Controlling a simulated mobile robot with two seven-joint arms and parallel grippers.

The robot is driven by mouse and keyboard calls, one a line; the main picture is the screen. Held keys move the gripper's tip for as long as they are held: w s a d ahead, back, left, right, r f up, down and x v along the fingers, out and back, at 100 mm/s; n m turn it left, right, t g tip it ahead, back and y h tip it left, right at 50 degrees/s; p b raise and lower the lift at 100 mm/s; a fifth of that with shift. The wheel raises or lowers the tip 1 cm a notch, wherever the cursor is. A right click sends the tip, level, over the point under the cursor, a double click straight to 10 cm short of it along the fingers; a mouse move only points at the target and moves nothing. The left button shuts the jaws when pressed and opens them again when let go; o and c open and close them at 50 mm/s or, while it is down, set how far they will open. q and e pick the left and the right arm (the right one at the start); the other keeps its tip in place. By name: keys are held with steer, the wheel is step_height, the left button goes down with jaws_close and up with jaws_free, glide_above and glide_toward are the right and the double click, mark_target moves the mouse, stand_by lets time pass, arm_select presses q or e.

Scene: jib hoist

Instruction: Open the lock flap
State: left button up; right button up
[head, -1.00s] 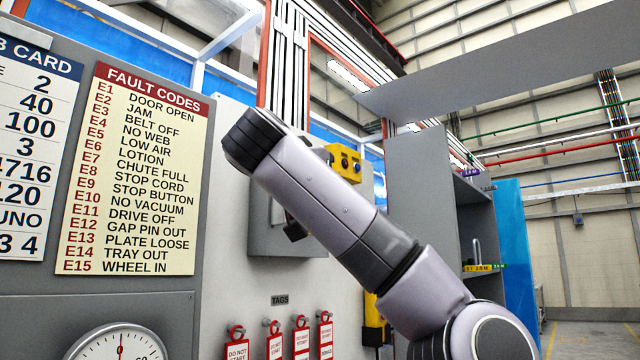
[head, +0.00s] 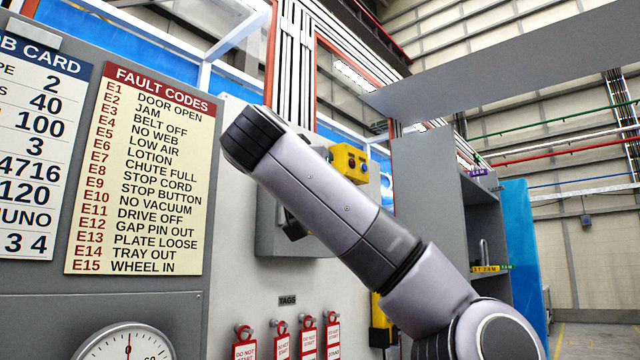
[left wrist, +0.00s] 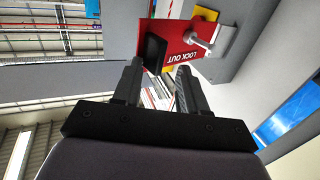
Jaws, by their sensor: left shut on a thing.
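In the left wrist view, a red flap lettered "LOCK OUT" (left wrist: 181,44) stands out from a grey housing (left wrist: 233,42). A black tab (left wrist: 155,52) is at the flap's edge, between the fingertips of my left gripper (left wrist: 158,70). The gripper is shut on this tab. A silver lever-like piece (left wrist: 201,42) shows beside the lettering. In the head view, an arm link of mine covers much of the grey housing (head: 273,238) and hides the flap and most of the gripper. My right gripper is not in view.
A yellow box with round buttons (head: 349,162) is just right of my arm. Red tags (head: 307,338) hang below the housing. The fault codes board (head: 139,170) and a dial gauge (head: 127,345) are left. A grey shelf cabinet (head: 432,205) stands right.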

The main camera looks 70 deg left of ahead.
arm_select(q)
steer(key=b+v, duration=0.1)
steer(key=v, duration=0.5)
steer(key=shift+d, duration=0.2)
stand_by(0.4)
